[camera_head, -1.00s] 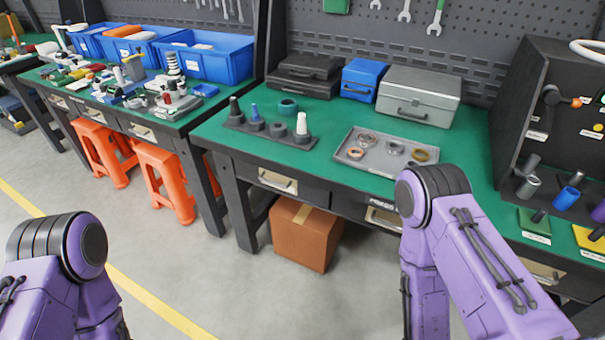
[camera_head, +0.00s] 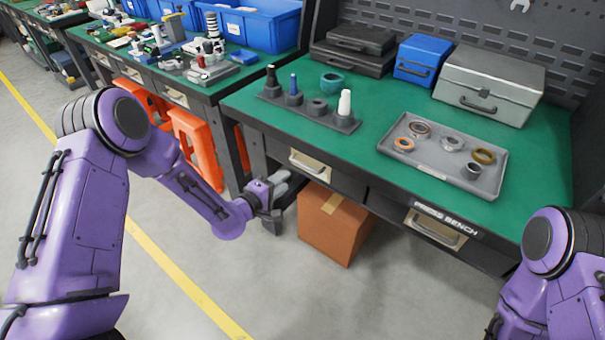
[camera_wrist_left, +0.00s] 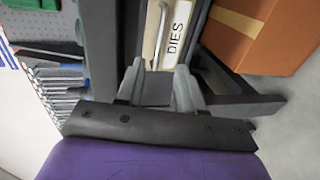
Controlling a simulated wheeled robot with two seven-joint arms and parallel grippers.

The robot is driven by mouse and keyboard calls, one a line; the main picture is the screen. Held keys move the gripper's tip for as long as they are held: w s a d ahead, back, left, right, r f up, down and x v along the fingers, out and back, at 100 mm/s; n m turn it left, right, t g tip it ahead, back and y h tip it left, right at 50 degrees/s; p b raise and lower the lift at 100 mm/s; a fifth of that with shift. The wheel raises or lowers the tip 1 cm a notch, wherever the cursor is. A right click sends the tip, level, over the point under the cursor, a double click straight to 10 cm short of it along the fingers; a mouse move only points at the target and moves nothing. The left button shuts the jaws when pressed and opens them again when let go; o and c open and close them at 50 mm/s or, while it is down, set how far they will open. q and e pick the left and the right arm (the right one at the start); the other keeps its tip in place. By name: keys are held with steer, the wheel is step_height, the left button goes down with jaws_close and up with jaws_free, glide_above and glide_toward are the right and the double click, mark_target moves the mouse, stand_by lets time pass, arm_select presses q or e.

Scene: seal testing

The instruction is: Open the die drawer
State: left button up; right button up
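The die drawer (camera_head: 309,166) is in the left part of the press bench front, under the green top, with a pale front and a metal handle. It looks closed. In the left wrist view its front (camera_wrist_left: 175,35) carries a "DIES" label, with the handle bar beside the label. My left gripper (camera_head: 280,184) is just left of and below the drawer, close to the bench leg. In the left wrist view my left gripper (camera_wrist_left: 160,78) has its fingers apart with nothing between them, pointing at the drawer front. My right gripper is out of view; only my right arm shows.
A cardboard box (camera_head: 335,225) stands on the floor under the bench. Another drawer (camera_head: 435,229) is to the right. A die stand (camera_head: 310,112) and a grey tray (camera_head: 440,177) rest on the top. Orange stools (camera_head: 198,150) stand left; open floor lies in front.

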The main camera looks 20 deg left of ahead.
arm_select(q)
steer(key=x, duration=1)
jaws_close()
